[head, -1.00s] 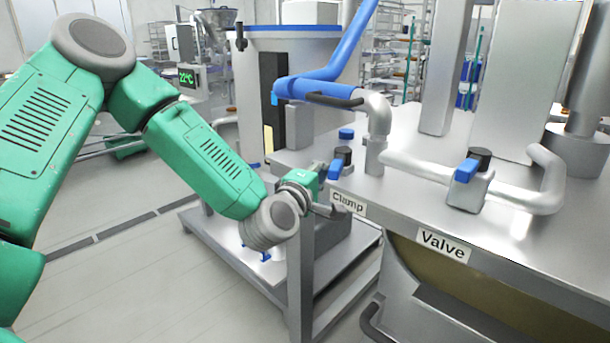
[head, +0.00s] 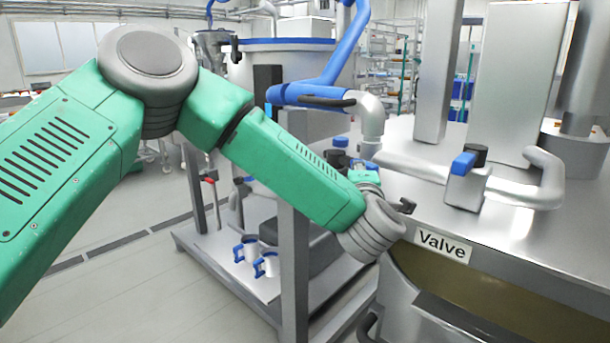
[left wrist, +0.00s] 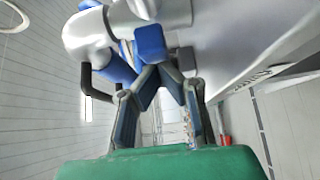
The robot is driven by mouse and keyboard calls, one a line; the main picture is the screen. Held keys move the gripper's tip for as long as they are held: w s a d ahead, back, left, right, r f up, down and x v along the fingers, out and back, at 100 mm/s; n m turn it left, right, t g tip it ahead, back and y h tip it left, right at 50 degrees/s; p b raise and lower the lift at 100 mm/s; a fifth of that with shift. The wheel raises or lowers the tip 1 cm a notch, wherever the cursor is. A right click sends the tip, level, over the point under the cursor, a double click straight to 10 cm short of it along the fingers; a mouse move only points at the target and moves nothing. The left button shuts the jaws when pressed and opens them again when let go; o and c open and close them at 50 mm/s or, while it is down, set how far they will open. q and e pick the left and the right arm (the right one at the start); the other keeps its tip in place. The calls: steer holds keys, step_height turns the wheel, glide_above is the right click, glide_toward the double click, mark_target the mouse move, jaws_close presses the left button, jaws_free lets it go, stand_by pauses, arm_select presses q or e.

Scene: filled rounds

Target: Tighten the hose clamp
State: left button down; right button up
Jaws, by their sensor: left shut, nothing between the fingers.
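The hose clamp, with a black round knob (head: 336,158), is at the corner of the steel table, below the blue hose (head: 335,75). My left gripper (head: 358,164) is beside it, mostly hidden by my own wrist. In the left wrist view the fingers (left wrist: 164,75) are drawn together at their tips, with nothing between them. A blue lever (left wrist: 150,42), apparently the clamp's, lies just beyond the tips; whether they touch it I cannot tell. My arm hides the clamp's label. My right gripper is not in view.
A valve with a blue handle (head: 463,163) sits on the pipe to the right, above the "Valve" label (head: 442,244). A black handle (head: 328,101) sticks out below the blue hose. Blue-and-white fittings (head: 265,264) lie on the low platform. The floor at left is open.

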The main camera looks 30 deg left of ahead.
arm_select(q)
steer(key=shift+w+d, duration=0.6)
steer(key=shift+d, duration=0.2)
steer(key=shift+d+r, duration=0.1)
steer(key=shift+r, duration=0.05)
steer(key=shift+w, duration=0.1)
steer(key=shift+a, duration=0.2)
steer(key=shift+w+d+r, duration=0.1)
steer(key=shift+d, duration=0.05)
